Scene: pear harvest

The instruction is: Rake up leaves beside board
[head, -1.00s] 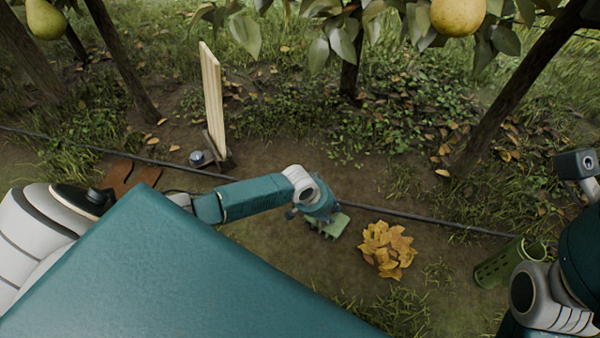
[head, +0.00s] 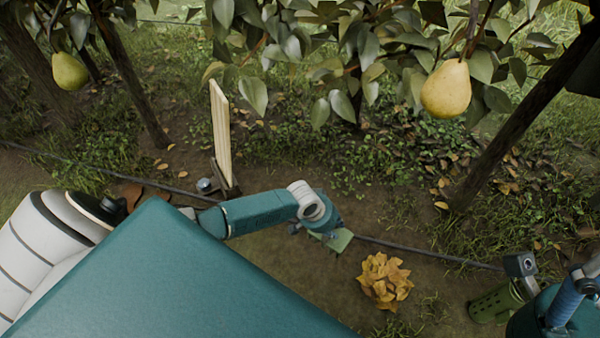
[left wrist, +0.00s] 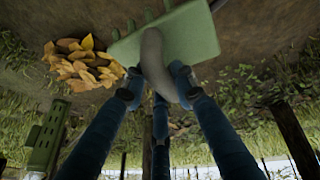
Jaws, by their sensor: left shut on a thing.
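A heap of yellow-brown leaves (head: 384,281) lies on bare soil. It also shows at the left of the left wrist view (left wrist: 85,65). The upright wooden board (head: 221,130) stands further back and to the left. My left gripper (head: 322,222) is shut on the grey handle (left wrist: 153,60) of a green hand rake (head: 341,240). The rake's toothed head (left wrist: 190,35) is low over or on the soil, left of the heap and apart from it in the head view. My right arm (head: 560,305) is at the lower right; its fingertips cannot be made out.
A green slotted basket (head: 487,306) stands right of the heap, close to my right arm, and shows in the left wrist view (left wrist: 45,135). A dark hose (head: 430,255) runs across behind the heap. Pears (head: 446,90) and leafy branches hang above. Tree trunks stand behind.

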